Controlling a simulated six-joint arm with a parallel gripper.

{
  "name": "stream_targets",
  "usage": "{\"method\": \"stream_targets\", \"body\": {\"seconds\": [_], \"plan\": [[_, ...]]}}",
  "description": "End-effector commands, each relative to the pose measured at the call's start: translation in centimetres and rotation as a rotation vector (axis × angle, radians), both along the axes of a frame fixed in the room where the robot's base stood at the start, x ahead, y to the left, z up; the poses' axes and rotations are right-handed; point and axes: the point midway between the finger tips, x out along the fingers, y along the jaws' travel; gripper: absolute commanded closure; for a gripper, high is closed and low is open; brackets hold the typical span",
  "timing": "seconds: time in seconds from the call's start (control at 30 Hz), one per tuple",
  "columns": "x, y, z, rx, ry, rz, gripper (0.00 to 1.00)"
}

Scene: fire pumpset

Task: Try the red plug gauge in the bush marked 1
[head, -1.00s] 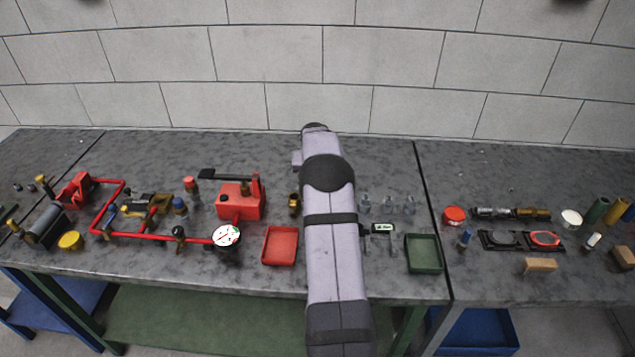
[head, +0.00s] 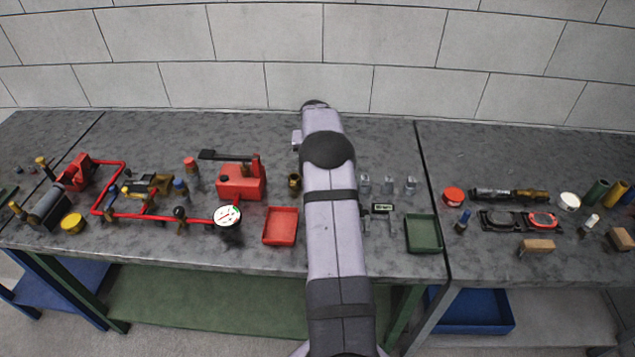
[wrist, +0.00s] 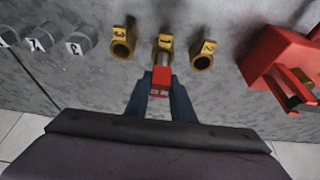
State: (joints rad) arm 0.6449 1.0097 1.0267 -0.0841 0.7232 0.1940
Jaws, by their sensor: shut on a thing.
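My gripper (wrist: 160,92) is shut on the red plug gauge (wrist: 161,76) by its red handle in the wrist view. The gauge's metal pin points at the brass bush marked 1 (wrist: 165,42), in the middle of a row of brass bushes. The pin's tip overlaps this bush's lower part, and I cannot tell whether it is inside the bore. The bush marked 3 (wrist: 122,48) stands to the left and the bush marked 2 (wrist: 203,56) to the right. In the head view my arm hides the gripper, the gauge and most of this row; one brass bush (head: 295,182) shows.
Grey marked bushes (wrist: 80,42) stand left in the wrist view. A red hand pump (head: 240,182) stands left of my arm in the head view. A red tray (head: 281,226) and a green tray (head: 423,234) lie either side, with a small digital gauge (head: 382,209) near the green one.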

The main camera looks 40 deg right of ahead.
Motion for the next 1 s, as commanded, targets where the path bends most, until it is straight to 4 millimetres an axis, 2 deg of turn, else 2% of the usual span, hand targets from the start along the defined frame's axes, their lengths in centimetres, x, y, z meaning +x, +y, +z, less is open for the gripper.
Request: {"method": "stream_targets", "body": {"seconds": [0.7,1.0], "plan": [[0.2,-0.1,2.4,-0.005,-0.006,0.000,1.00],[0.2,-0.1,2.8,-0.005,-0.006,0.000,1.00]]}}
